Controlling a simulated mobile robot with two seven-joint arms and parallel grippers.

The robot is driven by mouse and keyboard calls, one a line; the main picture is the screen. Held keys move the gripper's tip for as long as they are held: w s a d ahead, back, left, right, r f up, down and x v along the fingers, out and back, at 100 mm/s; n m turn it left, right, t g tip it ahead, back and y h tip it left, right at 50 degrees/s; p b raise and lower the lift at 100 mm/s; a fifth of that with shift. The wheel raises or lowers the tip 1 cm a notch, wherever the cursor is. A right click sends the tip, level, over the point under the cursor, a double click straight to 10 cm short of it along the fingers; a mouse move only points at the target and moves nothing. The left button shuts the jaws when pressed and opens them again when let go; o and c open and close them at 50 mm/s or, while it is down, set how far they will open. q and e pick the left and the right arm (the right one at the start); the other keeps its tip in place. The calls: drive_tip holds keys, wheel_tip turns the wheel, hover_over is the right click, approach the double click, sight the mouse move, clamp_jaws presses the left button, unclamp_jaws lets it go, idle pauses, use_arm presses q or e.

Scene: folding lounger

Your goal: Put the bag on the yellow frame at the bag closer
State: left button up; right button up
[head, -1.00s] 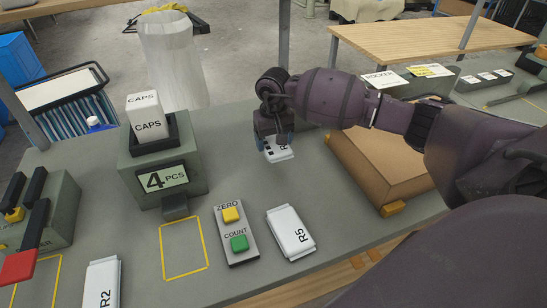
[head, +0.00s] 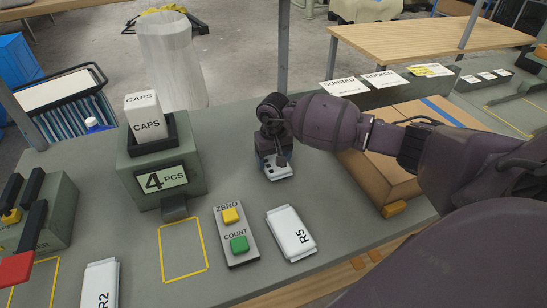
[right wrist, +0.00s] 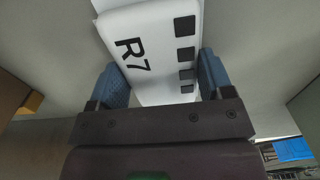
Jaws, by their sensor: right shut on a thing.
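My right gripper (head: 274,155) is shut on a white bag (head: 277,170). In the right wrist view the bag (right wrist: 155,50) reads R7 and has a row of dark squares, with a blue finger on each side. The bag is over the middle of the grey table; I cannot tell if it touches the top. The bag closer (head: 50,212), with dark levers and a red handle, stands at the left edge. A yellow frame (head: 57,265) is marked on the table in front of it, partly cut off by the picture edge. My left gripper is not in view.
A counter box (head: 160,178) reading 4 PCS holds a CAPS carton, with another yellow frame (head: 163,250) before it. A button panel (head: 236,250), bag R5 (head: 290,235) and bag R2 (head: 101,285) lie near the front. A cardboard box (head: 375,180) is at right.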

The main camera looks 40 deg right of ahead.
drive_tip(key=shift+f, duration=0.25)
drive_tip(key=o, duration=1)
drive_tip(key=shift+r, duration=0.1)
